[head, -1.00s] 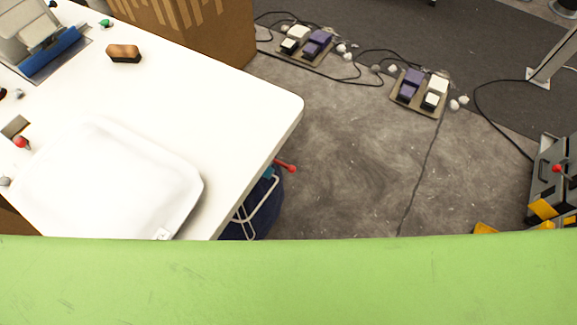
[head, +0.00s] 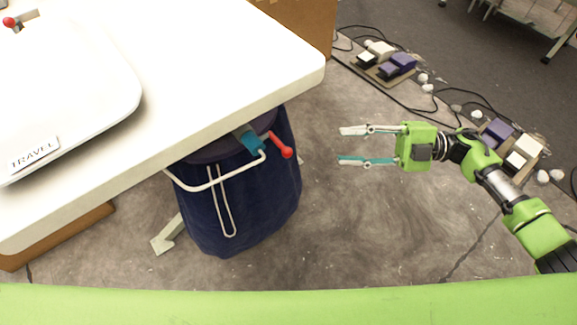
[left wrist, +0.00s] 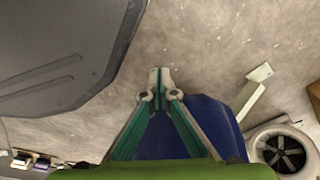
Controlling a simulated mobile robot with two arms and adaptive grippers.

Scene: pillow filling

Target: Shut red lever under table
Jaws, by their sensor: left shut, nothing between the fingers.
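The red lever (head: 281,145) sticks out from under the right edge of the white table (head: 215,95), on a teal bracket (head: 250,140) above a dark blue bag (head: 245,195). A white wire frame (head: 225,178) hangs beside it. My right gripper (head: 352,146) is open and empty to the right of the lever, apart from it, with its fingers pointing left. My left gripper (left wrist: 160,75) shows only in the left wrist view, its fingertips together and nothing between them. Blue material (left wrist: 195,125) lies behind its fingers there. The lever is not visible in that view.
A white pillow marked TRAVEL (head: 75,85) lies on the table. Pedal boards (head: 380,70) with cables sit on the floor at the back right. Floor between the bag and my right gripper is clear. A round fan-like unit (left wrist: 282,152) is at right in the left wrist view.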

